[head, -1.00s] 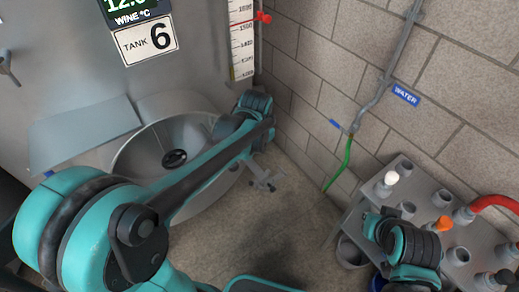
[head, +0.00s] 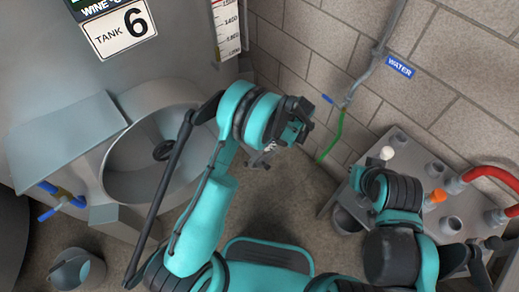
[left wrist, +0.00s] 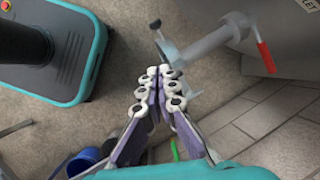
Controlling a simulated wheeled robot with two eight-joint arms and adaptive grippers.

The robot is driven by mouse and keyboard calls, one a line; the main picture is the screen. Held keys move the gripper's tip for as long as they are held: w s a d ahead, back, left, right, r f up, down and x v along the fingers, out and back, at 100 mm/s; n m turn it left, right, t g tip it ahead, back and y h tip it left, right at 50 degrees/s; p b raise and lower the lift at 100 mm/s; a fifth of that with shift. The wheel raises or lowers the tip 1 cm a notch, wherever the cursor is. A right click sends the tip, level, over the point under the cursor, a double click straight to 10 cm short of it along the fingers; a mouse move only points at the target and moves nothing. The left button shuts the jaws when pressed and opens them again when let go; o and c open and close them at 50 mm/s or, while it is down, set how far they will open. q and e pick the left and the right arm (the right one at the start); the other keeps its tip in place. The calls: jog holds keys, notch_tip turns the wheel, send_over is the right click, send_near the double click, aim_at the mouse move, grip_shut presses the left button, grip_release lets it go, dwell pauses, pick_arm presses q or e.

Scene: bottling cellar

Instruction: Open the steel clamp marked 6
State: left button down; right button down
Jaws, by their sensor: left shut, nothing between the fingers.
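The tank with the "TANK 6" sign (head: 119,30) stands at the left of the head view. A steel pipe outlet (left wrist: 218,38) with a red-handled valve shows in the left wrist view. At its end is a ring-shaped steel fitting (left wrist: 167,47), seemingly the clamp; no number is readable on it. In the head view, metal parts of the outlet (head: 262,156) show low, partly hidden behind my left arm. My left gripper (left wrist: 162,72) is shut and empty, its fingertips just short of the ring; I cannot tell the depth gap. My right arm shows at right; its fingers cannot be made out.
An open round manway (head: 150,150) is in the tank front. A grey rack (head: 405,150) with several sockets, plugs and a red hose stands at right by the block wall. A grey bucket (head: 76,270) is at lower left. Floor between is clear.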

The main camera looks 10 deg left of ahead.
pick_arm(q)
jog(key=s+a+r+b+x, duration=0.1)
jog(key=b+x, duration=0.4)
jog(key=x, duration=0.7)
jog(key=shift+s+a, duration=0.25)
jog(key=shift+a, duration=0.3)
jog(key=shift+w, duration=0.1)
